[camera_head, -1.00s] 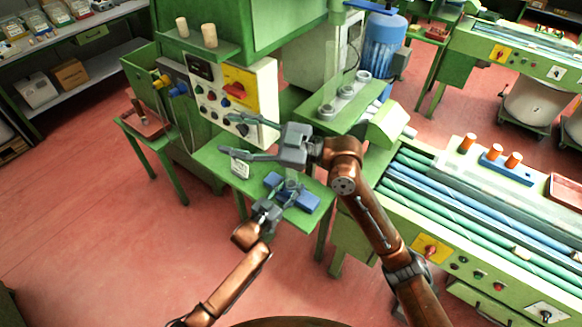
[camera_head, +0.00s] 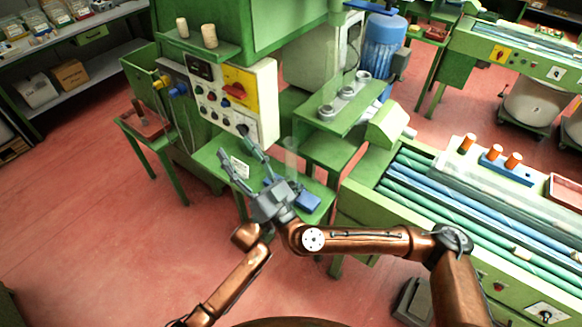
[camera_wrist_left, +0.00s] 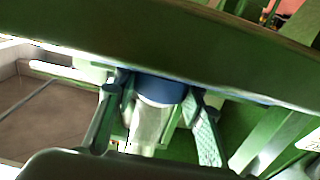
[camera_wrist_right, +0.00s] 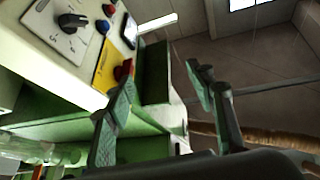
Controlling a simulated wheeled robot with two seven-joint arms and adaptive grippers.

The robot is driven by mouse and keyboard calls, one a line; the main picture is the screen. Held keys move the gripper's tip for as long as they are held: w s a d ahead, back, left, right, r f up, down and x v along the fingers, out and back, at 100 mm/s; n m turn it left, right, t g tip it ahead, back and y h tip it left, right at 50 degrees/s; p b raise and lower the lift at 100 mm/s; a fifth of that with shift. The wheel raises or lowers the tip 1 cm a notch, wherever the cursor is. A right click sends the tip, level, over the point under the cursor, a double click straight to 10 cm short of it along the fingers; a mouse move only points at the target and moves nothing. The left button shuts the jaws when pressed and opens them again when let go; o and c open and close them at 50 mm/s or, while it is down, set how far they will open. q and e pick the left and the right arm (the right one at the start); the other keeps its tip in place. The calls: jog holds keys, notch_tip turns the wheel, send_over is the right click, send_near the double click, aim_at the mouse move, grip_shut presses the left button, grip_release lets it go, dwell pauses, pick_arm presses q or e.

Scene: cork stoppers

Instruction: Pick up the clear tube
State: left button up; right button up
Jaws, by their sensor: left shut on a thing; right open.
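The clear tube (camera_head: 291,158) stands upright over the small green table, beside a blue block (camera_head: 308,201). In the left wrist view my left gripper (camera_wrist_left: 155,112) is shut on the clear tube (camera_wrist_left: 149,125), with a blue part (camera_wrist_left: 160,90) at the tube's far end. In the head view my left gripper is mostly hidden behind my right one. My right gripper (camera_head: 234,143) is open and empty, its fingers pointing up and left over the table. In the right wrist view its spread fingers (camera_wrist_right: 160,85) have nothing between them.
The green table (camera_head: 207,158) carries a small white card (camera_head: 240,167). A control panel (camera_head: 232,100) with knobs stands close behind. A green shelf with several grey rings (camera_head: 347,93) is behind right, and a machine with rollers (camera_head: 440,195) is at right.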

jog(key=w+d+f+m+t+h, duration=0.1)
jog(key=w+d+f+m+h, duration=0.2)
jog(key=d+f+h, duration=0.45)
jog(key=m+h, duration=0.1)
jog(key=h, duration=0.4)
send_near(292, 162)
jog(key=shift+g, duration=0.5)
jog(key=w, duration=0.6)
jog(key=shift+a+f, duration=0.1)
jog(key=shift+a, duration=0.1)
jog(key=shift+w+a+r, duration=0.1)
jog(key=shift+w+a, duration=0.15)
jog(key=shift+w, duration=0.8)
jog(key=shift+w+a+r, duration=0.1)
jog(key=shift+w+a, duration=0.1)
jog(key=shift+w, duration=0.85)
jog(key=shift+w+a+r, duration=0.1)
jog(key=shift+w+a, duration=0.15)
jog(key=shift+w, duration=0.75)
jog(key=shift+c, duration=0.6)
jog(key=c, duration=1.1)
jog(key=shift+c, duration=0.4)
jog(key=shift+r, duration=0.15)
